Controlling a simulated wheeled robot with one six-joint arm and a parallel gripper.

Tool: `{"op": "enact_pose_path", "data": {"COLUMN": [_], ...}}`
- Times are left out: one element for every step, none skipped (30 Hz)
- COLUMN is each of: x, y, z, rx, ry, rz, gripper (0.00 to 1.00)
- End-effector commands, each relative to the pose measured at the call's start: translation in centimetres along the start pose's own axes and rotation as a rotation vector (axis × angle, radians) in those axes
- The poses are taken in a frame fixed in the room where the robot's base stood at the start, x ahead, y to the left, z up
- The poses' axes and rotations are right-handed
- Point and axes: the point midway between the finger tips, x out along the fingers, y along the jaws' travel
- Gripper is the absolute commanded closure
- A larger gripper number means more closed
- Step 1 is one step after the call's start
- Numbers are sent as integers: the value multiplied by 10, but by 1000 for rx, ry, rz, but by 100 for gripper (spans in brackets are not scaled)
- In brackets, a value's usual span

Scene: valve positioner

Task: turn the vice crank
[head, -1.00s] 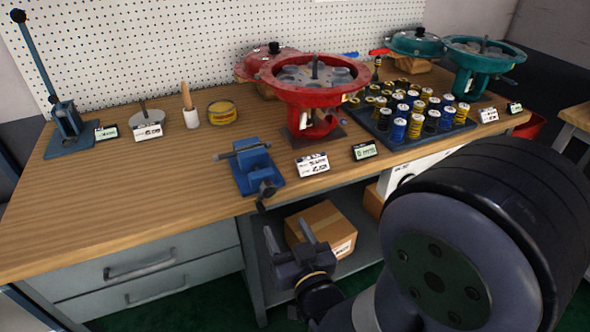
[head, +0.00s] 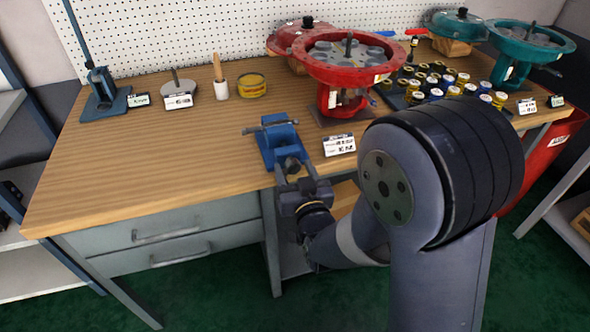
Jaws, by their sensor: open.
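The blue bench vice (head: 276,140) stands near the front edge of the wooden workbench in the head view. I cannot tell whether the fingers touch the crank. The lower part of the crank is hidden behind my gripper.
A red valve actuator (head: 345,62) stands behind and right of the vice, with a white label card (head: 339,145) in front of it. A tray of springs lies right, partly behind my arm. The wooden bench top (head: 150,155) left of the vice is clear.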

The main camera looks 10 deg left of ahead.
Motion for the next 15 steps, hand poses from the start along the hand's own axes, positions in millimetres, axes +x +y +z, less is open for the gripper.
{"op": "enact_pose_path", "data": {"x": [1, 1, 1, 1, 0, 0, 0, 0, 0, 0, 0, 0, 0, 0, 0], "y": [0, 0, 0, 0, 0, 0, 0, 0, 0, 0, 0, 0, 0, 0, 0], "z": [0, 0, 0, 0, 0, 0, 0, 0, 0, 0, 0, 0, 0, 0, 0], "rx": [0, 0, 0, 0, 0, 0, 0, 0, 0, 0, 0, 0, 0, 0, 0], "ry": [0, 0, 0, 0, 0, 0, 0, 0, 0, 0, 0, 0, 0, 0, 0], "rz": [0, 0, 0, 0, 0, 0, 0, 0, 0, 0, 0, 0, 0, 0, 0], "gripper": [44, 44, 44, 44, 44, 44, 45, 48, 51, 53, 56, 59, 62, 64, 67]}}
